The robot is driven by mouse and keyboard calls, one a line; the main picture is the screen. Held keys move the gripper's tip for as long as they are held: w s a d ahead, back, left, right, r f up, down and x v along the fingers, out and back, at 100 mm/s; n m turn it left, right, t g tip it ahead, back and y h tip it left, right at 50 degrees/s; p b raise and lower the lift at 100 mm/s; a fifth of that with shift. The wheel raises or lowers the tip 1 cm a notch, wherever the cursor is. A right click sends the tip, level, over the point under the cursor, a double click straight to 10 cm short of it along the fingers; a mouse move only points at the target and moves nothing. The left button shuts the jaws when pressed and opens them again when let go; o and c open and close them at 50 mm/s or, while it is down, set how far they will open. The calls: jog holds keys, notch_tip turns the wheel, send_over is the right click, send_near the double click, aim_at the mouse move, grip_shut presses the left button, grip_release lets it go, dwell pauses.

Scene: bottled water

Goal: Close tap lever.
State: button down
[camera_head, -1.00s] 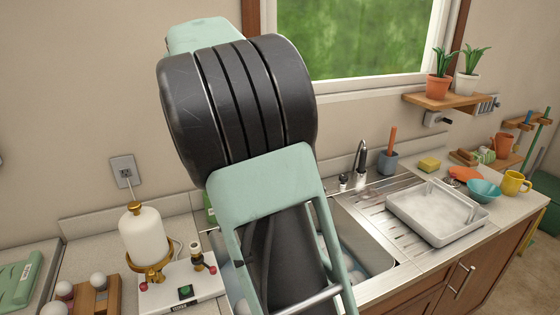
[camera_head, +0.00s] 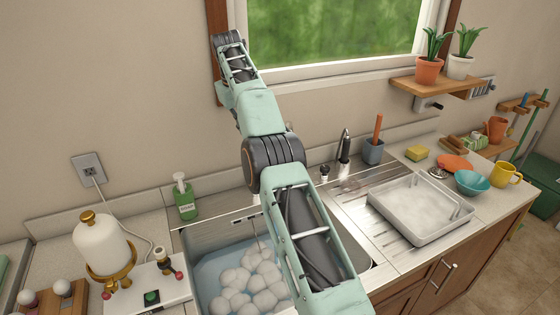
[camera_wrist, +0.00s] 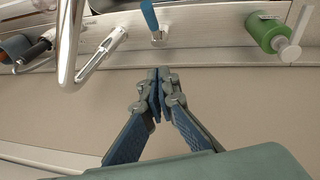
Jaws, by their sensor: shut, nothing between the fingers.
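In the wrist view, a blue-handled lever (camera_wrist: 149,15) on a small chrome base stands on the sink's back ledge at top middle. A curved chrome tap spout (camera_wrist: 68,45) rises to its left, with a slim chrome piece (camera_wrist: 101,48) beside it; I cannot tell what this piece is. My gripper (camera_wrist: 159,72) is shut and empty, its tips below the blue lever in the picture and apart from it. In the head view my arm covers most of the tap area, and my fingers cannot be made out.
A green soap bottle (camera_head: 186,198) stands behind the sink (camera_head: 207,265), which holds several pale round things. It also shows in the wrist view (camera_wrist: 268,33). A dark-topped chrome fitting (camera_head: 345,148) and a grey cup (camera_head: 373,151) stand right. A white tray (camera_head: 425,234) lies on the drainboard.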

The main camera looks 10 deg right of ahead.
jog(key=shift+g, duration=0.4)
jog(key=shift+s+d+f+b, duration=0.25)
jog(key=shift+d+f+b, duration=0.45)
jog(key=shift+f, duration=1.6)
jog(key=shift+s+d+f+b, duration=0.25)
jog(key=shift+d+f+b, duration=0.45)
jog(key=shift+f, duration=1.65)
jog(key=shift+s+d+f+b, duration=0.25)
jog(key=shift+d+f+b, duration=0.45)
jog(key=shift+f, duration=1.6)
jog(key=shift+a, duration=0.15)
